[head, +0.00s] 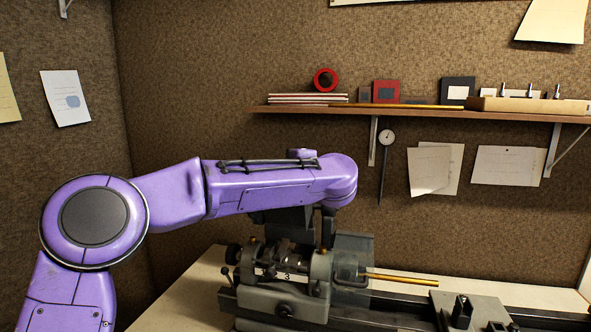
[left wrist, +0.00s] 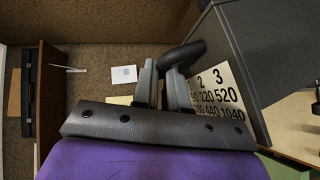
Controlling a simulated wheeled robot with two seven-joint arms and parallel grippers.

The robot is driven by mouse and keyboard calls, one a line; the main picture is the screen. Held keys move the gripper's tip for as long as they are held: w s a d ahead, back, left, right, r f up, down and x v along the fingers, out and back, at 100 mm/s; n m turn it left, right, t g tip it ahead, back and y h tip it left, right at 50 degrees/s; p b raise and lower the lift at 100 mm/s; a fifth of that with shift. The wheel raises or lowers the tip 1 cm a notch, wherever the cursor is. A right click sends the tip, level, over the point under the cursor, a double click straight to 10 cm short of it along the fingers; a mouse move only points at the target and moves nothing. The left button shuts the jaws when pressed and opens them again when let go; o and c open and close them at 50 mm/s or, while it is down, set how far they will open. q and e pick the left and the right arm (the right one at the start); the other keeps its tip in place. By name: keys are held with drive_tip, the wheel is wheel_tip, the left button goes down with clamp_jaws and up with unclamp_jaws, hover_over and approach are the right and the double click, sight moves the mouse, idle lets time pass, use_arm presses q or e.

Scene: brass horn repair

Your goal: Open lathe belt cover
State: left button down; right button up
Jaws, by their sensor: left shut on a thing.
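The lathe (head: 285,300) stands on the bench, with its headstock below my left arm. In the left wrist view, a grey boxy cover (left wrist: 268,50) fills the right side, with a speed plate (left wrist: 222,98) of printed numbers beside it. My left gripper (left wrist: 163,72) is shut on a dark handle (left wrist: 188,54) close to the cover. In the head view the left gripper (head: 310,228) is mostly hidden under the purple wrist, just above the headstock. A grey panel (head: 354,246) stands right of it; I cannot tell whether this is the cover. My right gripper is not in view.
A brass rod (head: 400,279) sticks out to the right from the lathe. A wooden shelf (head: 420,112) with boxes and a tray crosses the back wall, and a dial gauge (head: 387,137) hangs below it. Bare bench (head: 185,300) shows left of the lathe.

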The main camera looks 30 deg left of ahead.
use_arm(q)
drive_tip(key=shift+w+a+r+p, duration=0.2)
drive_tip(key=shift+w+r+p, duration=0.2)
drive_tip(key=shift+w, duration=0.25)
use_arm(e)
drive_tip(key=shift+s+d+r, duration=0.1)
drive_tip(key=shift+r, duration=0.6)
use_arm(q)
drive_tip(key=c, duration=1.2)
unclamp_jaws()
drive_tip(key=shift+o, duration=0.2)
drive_tip(key=shift+s, duration=0.1)
drive_tip(key=shift+d, duration=0.1)
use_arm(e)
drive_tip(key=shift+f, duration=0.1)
use_arm(q)
drive_tip(key=shift+s+d+f+b, duration=0.1)
drive_tip(key=shift+s+d+b, duration=0.05)
drive_tip(key=shift+d+b, duration=0.3)
drive_tip(key=r+b+v, duration=0.1)
drive_tip(key=b+v, duration=0.3)
drive_tip(key=v, duration=0.5)
drive_tip(key=shift+s, duration=0.15)
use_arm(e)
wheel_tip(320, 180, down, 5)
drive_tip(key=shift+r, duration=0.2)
